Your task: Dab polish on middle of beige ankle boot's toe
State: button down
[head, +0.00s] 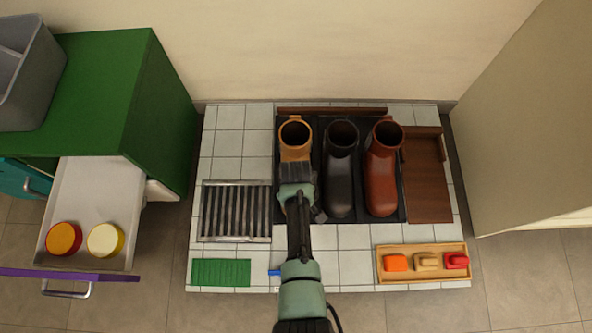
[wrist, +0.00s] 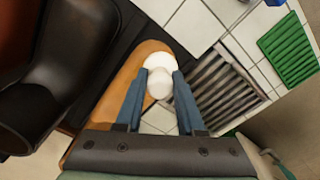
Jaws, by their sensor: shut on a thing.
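The beige ankle boot (head: 295,141) stands leftmost of three boots, its shaft opening up and its toe toward the front. In the head view my arm and gripper cover its toe. In the wrist view the boot (wrist: 146,50) lies beneath my blue fingers, its toe partly behind what I hold. My gripper (wrist: 162,78) is shut on a white rounded dauber (wrist: 157,62), which overlaps the toe near its tip. I cannot tell whether the dauber touches the leather or hovers just above it. Any polish mark there is hidden.
A black boot (head: 341,170) and a reddish-brown boot (head: 382,170) stand close by on the dark mat (head: 402,210). A metal grate (head: 236,212) lies left. A wooden tray (head: 420,279) holds coloured blocks.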

jog(key=shift+w+f+b, duration=0.15)
jog(key=shift+w+b, duration=0.5)
jog(key=shift+w, duration=1)
jog(key=shift+w+b, duration=0.95)
jog(key=shift+b, duration=0.05)
jog(key=shift+w+b, duration=1.45)
jog(key=shift+w, duration=0.6)
jog(key=shift+r, duration=0.2)
notch_tip(320, 180, up, 6)
jog(key=p, duration=0.6)
jog(key=shift+r+p, duration=0.1)
jog(key=shift+p, duration=0.2)
notch_tip(320, 180, up, 3)
jog(key=p, duration=0.3)
